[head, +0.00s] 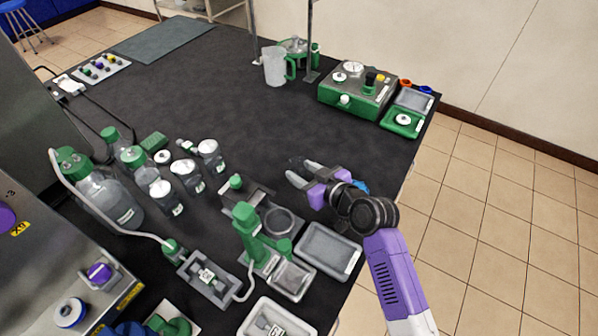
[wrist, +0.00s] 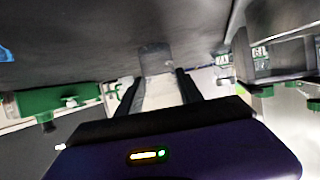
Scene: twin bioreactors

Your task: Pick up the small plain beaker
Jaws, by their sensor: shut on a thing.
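My gripper (head: 298,172) is low over the dark bench, right of the bottles and behind the grey tray. In the wrist view, its two dark fingers (wrist: 161,76) are shut on a small clear, greyish beaker (wrist: 154,60) between their tips. The beaker is faint against the dark bench top. In the head view, it is hardly visible at the fingertips. I cannot tell whether its base touches the bench.
Capped bottles (head: 189,175) stand left of my gripper. A grey tray (head: 327,251) and a green stand (head: 249,226) are near it at the front. A jug (head: 274,68) and a green-grey instrument (head: 357,91) stand at the back. The bench middle (head: 260,125) is clear.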

